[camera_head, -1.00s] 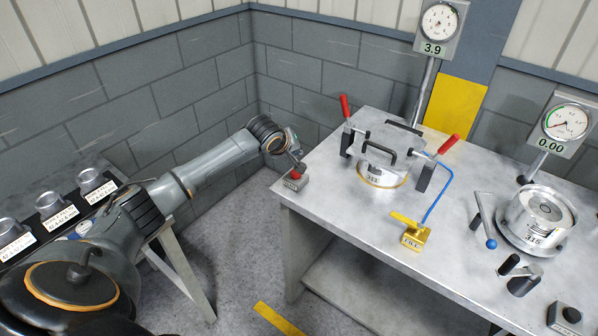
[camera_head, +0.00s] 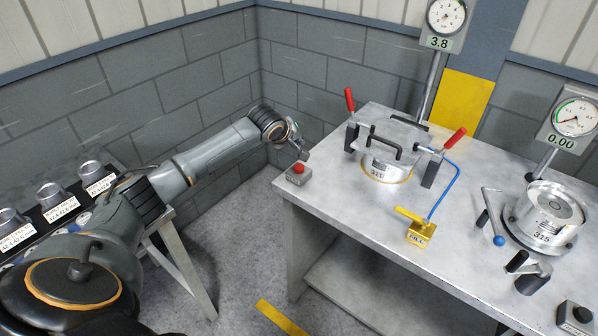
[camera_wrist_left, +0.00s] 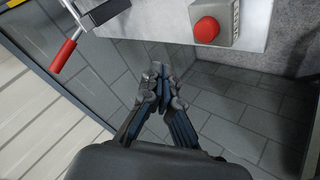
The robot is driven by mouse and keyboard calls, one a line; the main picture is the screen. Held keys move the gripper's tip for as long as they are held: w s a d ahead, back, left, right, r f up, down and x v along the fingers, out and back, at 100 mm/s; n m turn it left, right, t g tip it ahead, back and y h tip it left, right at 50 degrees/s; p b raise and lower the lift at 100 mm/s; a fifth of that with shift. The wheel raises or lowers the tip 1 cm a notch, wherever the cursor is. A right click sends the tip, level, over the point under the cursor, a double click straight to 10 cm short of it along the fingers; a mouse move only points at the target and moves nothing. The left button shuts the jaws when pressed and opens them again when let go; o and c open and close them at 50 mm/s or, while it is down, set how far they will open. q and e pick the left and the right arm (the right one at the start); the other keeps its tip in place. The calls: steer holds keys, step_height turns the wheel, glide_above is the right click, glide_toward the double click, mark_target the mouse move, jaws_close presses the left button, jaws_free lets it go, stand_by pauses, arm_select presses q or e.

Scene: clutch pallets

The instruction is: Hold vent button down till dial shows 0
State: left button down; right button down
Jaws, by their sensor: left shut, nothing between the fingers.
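The red vent button (camera_head: 298,169) sits on a small grey box at the table's left corner. It also shows in the wrist view (camera_wrist_left: 206,30), standing clear of my fingers. My left gripper (camera_head: 302,153) is shut and empty, just above and behind the button; in the wrist view its fingertips (camera_wrist_left: 160,78) are together and apart from it. The dial (camera_head: 447,17) on the post behind the table has a readout of 3.8. The clamped round vessel (camera_head: 387,167) stands below it, with two red-handled clamps. My right gripper is out of view.
A yellow fill valve (camera_head: 420,232) with a blue hose stands on the metal table (camera_head: 345,205). To the right are an open vessel (camera_head: 545,220), a second dial (camera_head: 574,119) reading 0.00 and another button box (camera_head: 577,316). A block wall is close behind my left arm.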

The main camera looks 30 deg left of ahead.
arm_select(q)
steer(key=b, duration=0.4)
glide_above(298, 168)
step_height(298, 168, down, 4)
steer(key=shift+a+f, duration=0.1)
steer(key=shift+f, duration=1.05)
steer(key=shift+f, duration=0.1)
steer(key=shift+f, duration=0.25)
